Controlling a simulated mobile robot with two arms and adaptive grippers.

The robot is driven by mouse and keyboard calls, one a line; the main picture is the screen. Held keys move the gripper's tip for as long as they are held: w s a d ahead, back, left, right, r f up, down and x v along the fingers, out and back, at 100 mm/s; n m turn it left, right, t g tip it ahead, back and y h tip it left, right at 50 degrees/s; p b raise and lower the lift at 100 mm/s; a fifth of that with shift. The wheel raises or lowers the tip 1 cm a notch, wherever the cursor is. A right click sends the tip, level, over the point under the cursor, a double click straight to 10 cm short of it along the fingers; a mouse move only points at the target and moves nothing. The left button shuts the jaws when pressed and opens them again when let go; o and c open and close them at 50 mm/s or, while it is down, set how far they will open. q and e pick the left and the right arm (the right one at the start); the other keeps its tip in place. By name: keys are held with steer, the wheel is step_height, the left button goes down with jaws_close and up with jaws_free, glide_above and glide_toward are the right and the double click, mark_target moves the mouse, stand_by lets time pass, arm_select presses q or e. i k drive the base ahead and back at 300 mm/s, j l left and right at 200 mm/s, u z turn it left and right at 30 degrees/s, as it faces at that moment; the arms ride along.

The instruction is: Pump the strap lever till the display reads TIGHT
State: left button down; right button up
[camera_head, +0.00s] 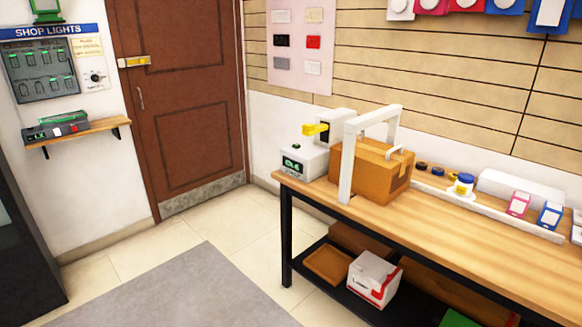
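A strapping machine stands at the left end of the wooden workbench (465,232). Its white arch (346,165) stands around a brown cardboard box (366,176). A yellow lever (317,129) sticks out to the left from a white housing (335,125) behind the box. Below the lever, a small white unit (303,161) carries a dark display (292,167) with green characters, too small to read surely. The strap itself cannot be made out clearly. Neither of my grippers is in view.
The lower shelf holds a wooden tray (328,264) and a white box (374,277). Open floor and a grey mat (170,293) lie left of the bench, before a brown door (184,100).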

mark_target(308, 129)
steer(key=i+j+z, duration=0.1)
steer(key=i+j, duration=0.2)
steer(key=i+j+z, duration=0.15)
steer(key=i+j, duration=0.15)
steer(key=i+j+z, duration=0.1)
steer(key=i+j, duration=0.2)
steer(key=i+j+z, duration=0.15)
steer(key=i+j, duration=0.15)
steer(key=j, duration=0.15)
steer(key=i+j+z, duration=0.1)
steer(key=i+j, duration=0.15)
steer(key=j, duration=0.2)
steer(key=i+j+z, duration=0.1)
steer(key=j, duration=0.3)
steer(key=i+j+z, duration=0.15)
steer(key=i+j, duration=0.2)
steer(key=j, duration=0.15)
steer(key=i+j+z, duration=0.1)
steer(key=j, duration=0.35)
steer(key=i, duration=0.1)
